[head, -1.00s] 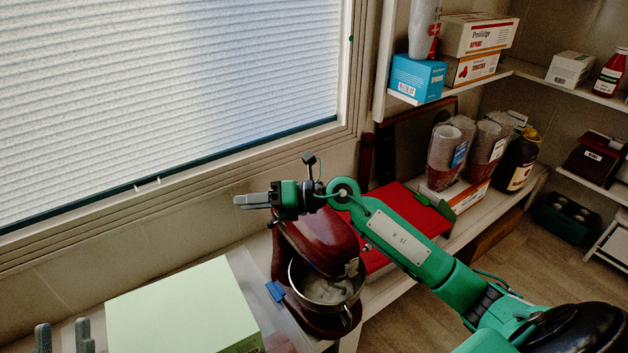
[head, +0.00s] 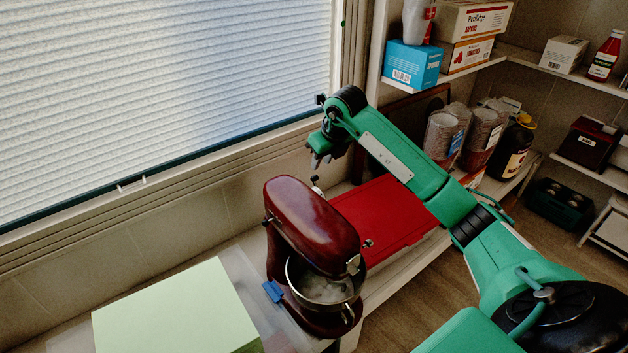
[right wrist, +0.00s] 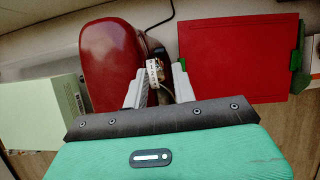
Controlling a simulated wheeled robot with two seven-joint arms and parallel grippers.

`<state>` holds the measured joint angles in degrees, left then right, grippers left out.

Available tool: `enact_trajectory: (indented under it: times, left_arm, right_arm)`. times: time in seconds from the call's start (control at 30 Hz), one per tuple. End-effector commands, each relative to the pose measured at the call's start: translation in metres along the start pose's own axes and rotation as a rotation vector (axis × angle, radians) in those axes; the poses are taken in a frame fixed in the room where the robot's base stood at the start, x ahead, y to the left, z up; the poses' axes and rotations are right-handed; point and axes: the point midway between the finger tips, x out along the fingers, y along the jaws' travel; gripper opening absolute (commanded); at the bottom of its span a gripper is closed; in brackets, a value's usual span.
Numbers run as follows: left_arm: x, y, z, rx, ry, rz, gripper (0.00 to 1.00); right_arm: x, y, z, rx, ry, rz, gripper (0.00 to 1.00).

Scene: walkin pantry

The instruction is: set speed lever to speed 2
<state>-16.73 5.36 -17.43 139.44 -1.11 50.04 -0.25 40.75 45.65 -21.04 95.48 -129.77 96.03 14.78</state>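The dark red stand mixer (head: 310,222) stands on the counter with a metal bowl (head: 322,288). It also shows in the right wrist view (right wrist: 108,62). A small dark knob (head: 315,180) shows at its far side; I cannot tell surely that it is the speed lever. A pale plate with small marks (right wrist: 153,73) shows on the mixer between my right fingers in the right wrist view. My right gripper (head: 316,163) is above and behind the mixer, pointing down. Its two fingers (right wrist: 159,80) are apart with nothing held. The lever's setting cannot be read. My left gripper is out of view.
A pale green box (head: 175,310) stands left of the mixer. A red flat panel (head: 390,215) lies to its right. The window blind (head: 160,80) and wall are close behind.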

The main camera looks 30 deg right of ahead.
Motion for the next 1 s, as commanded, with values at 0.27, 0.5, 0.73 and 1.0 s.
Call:
enact_trajectory:
  times: [0.27,0.5,0.73,1.0]
  left_arm:
    - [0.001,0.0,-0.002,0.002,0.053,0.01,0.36]
    - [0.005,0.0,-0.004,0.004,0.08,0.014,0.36]
    - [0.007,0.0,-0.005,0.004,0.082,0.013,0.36]
    - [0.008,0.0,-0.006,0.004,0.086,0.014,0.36]
  right_arm:
    - [0.062,0.001,-0.001,0.001,0.0,0.004,0.27]
    - [0.087,0.001,0.0,0.0,-0.002,0.003,0.27]
    - [0.09,0.001,0.0,-0.001,-0.002,0.002,0.27]
    - [0.09,0.001,0.0,-0.001,-0.001,0.002,0.0]
